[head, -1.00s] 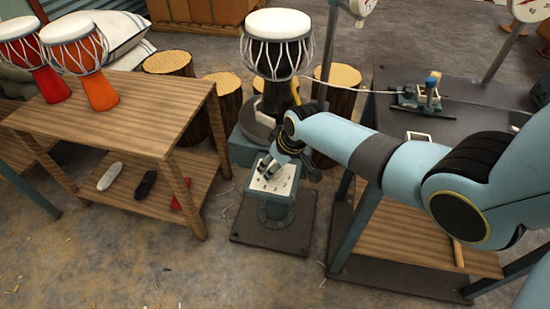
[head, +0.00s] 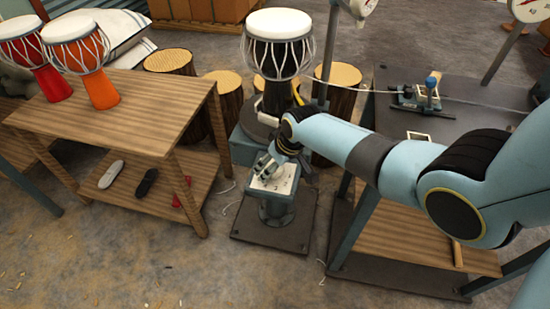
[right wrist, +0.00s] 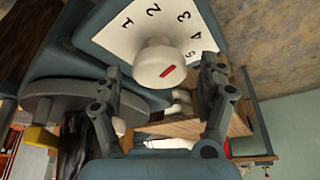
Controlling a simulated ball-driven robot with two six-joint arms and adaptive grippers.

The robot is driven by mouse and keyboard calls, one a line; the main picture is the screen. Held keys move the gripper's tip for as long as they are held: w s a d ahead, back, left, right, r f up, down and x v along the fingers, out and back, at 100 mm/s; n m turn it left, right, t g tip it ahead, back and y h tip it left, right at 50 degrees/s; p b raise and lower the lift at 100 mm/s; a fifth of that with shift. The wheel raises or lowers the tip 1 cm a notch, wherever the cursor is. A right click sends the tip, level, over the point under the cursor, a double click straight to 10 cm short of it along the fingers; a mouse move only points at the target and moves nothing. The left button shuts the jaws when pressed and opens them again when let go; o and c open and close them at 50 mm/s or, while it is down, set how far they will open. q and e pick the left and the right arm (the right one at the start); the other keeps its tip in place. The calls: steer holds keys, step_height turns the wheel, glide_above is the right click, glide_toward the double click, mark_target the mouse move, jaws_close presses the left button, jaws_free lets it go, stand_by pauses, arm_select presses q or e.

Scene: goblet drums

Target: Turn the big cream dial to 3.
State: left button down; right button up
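The big cream dial (right wrist: 158,60) is a round knob with a red mark on its face. It stands on a white plate (right wrist: 112,40) printed with 1 to 5. The red mark slants to the upper right and seems to point near the 5. My right gripper (right wrist: 163,72) is open, with one finger on each side of the dial. Gaps show beside the dial, so the fingers look apart from it. In the head view my right gripper (head: 268,164) is over the plate (head: 283,181) on its pedestal and hides the dial. My left gripper is not in view.
A black and white drum (head: 277,60) stands behind the pedestal. A wooden table (head: 130,110) with two drums is at the left. A dark workbench (head: 440,125) is at the right. Bare floor (head: 120,260) lies in front.

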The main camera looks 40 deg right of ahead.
steer(key=shift+r, duration=0.1)
steer(key=v, duration=1.1)
steer(key=shift+s+r, duration=0.15)
steer(key=shift+r, duration=0.25)
steer(key=s+f+g+b, duration=0.1)
steer(key=s+f, duration=1)
steer(key=s, duration=0.3)
steer(key=s+f+g, duration=0.2)
steer(key=s+f, duration=0.9)
steer(key=s, duration=0.3)
steer(key=s+f+g+h+b, duration=0.1)
steer(key=s+f, duration=1)
steer(key=s, duration=0.4)
steer(key=shift+m+b, duration=0.3)
steer(key=shift+b, duration=0.05)
steer(key=shift+w+a+f, duration=0.1)
steer(key=shift+w, duration=0.55)
steer(key=shift+c, duration=0.4)
